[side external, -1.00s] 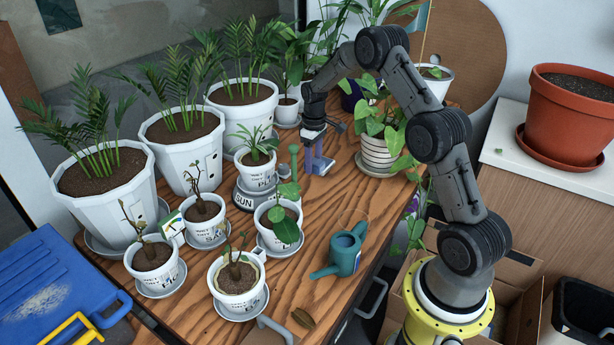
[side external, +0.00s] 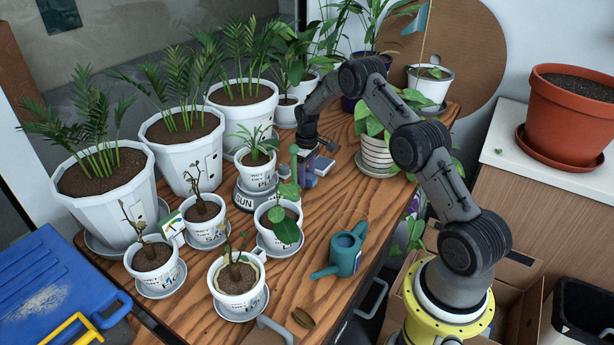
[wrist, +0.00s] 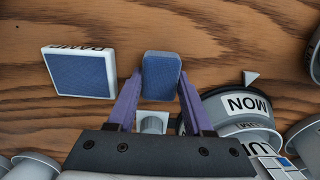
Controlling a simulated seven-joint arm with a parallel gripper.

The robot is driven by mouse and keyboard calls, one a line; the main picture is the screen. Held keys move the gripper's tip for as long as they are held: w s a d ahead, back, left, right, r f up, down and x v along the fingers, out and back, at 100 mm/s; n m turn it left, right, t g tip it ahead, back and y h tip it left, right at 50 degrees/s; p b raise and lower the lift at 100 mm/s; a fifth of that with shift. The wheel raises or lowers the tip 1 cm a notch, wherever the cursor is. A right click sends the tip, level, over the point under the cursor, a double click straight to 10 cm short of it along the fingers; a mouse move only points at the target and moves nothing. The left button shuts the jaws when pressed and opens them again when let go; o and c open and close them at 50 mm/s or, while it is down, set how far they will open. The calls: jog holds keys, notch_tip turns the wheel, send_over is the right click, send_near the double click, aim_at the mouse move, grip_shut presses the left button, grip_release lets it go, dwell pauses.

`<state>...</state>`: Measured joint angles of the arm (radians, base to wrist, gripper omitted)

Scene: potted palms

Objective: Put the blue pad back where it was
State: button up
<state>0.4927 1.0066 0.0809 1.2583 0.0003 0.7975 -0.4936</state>
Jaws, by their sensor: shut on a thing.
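My gripper (wrist: 161,92) is shut on the blue pad (wrist: 161,76), a small rounded block between its two purple fingertips in the wrist view. In the side view my gripper (side external: 306,168) points down at the back middle of the table, and the pad is hard to make out there. A white-edged square tile with a blue face (wrist: 80,73) and dark lettering on its edge lies left of the pad, apart from it. That tile also shows in the side view (side external: 323,166), just right of my fingers. I cannot tell whether the pad touches the table.
Several white cups with plants stand in front. A teal watering can (side external: 345,250) is at the right edge. Bare wood (side external: 335,200) lies between.

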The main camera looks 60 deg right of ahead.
jog(key=shift+f, duration=0.2)
jog(key=o, duration=1.2)
jog(key=shift+r, duration=0.15)
